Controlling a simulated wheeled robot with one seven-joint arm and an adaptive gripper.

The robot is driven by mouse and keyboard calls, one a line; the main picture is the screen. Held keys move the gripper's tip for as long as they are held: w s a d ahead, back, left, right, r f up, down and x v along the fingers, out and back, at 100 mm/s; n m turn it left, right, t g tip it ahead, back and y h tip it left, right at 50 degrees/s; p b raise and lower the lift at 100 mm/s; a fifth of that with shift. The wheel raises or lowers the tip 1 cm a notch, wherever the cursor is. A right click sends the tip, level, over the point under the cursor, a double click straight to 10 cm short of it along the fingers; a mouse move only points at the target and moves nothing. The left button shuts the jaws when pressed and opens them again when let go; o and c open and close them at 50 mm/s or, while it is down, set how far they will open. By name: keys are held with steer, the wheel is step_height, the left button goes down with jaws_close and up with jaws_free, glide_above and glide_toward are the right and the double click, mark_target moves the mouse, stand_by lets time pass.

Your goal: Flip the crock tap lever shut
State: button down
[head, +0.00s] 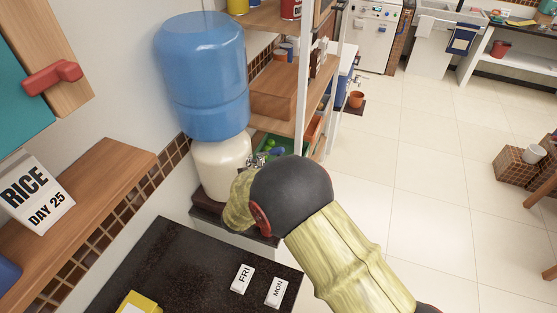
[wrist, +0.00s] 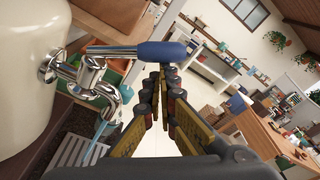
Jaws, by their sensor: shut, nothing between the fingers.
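The cream crock (head: 222,165) stands on a dark stand with a blue water bottle (head: 202,75) upside down on top. Its chrome tap (head: 257,160) sticks out at the right, partly hidden by my arm. In the wrist view the tap (wrist: 90,78) is close, with a blue-handled lever (wrist: 162,51) pointing right across the picture. A pale blue stream (wrist: 97,140) runs down from the spout. My gripper (wrist: 162,74) is shut and empty, its fingertips just below the blue handle in the picture; I cannot tell whether they touch. My arm hides the gripper in the head view.
A slatted drip grate (wrist: 75,155) lies below the spout. A wooden shelf unit (head: 275,90) stands close behind the crock. A dark counter (head: 190,265) with FRI and MON blocks is in front. Open tiled floor (head: 400,180) lies to the right.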

steer(key=shift+a+r+p, duration=0.1)
steer(key=shift+r+p, duration=0.25)
steer(key=shift+r, duration=0.1)
stand_by(0.5)
